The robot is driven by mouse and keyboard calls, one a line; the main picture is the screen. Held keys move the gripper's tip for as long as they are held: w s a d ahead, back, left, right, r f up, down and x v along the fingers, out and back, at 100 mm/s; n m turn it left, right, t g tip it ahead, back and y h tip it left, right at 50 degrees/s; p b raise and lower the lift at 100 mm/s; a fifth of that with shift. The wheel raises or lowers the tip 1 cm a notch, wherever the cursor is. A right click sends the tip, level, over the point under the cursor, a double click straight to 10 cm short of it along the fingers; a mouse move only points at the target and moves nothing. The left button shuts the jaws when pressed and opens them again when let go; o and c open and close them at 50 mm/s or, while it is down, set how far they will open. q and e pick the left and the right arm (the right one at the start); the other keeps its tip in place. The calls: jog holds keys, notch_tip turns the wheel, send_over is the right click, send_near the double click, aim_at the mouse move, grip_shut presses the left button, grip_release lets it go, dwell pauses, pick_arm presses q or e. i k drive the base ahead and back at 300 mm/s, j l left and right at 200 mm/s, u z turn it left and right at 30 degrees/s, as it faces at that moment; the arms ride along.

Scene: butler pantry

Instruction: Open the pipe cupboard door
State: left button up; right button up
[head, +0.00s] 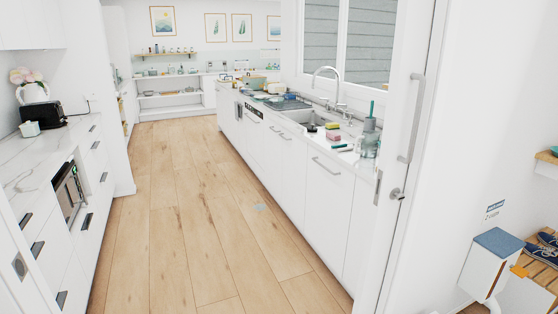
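No front is marked as the pipe cupboard, so I cannot tell for certain which door it is. White fronts run below the sink (303,117) on the right-hand counter. The nearest large white front (318,195) there has a horizontal bar handle (327,167) near its top and looks shut. Closer on the right stands a tall white door (400,150) with a long vertical bar handle (413,118) and a round lock (397,194). Neither of my grippers is in view.
The left counter (45,148) holds a black toaster (43,116). A white bin with a blue lid (497,243) and a shoe bench are at the right.

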aim_at(273, 142)
jog(key=i+j+u, duration=0.25)
jog(key=i, duration=0.55)
jog(key=i+u, duration=0.25)
jog(key=i, duration=0.55)
jog(key=i+l+u, duration=0.3)
jog(key=i, duration=0.55)
jog(key=j, duration=0.1)
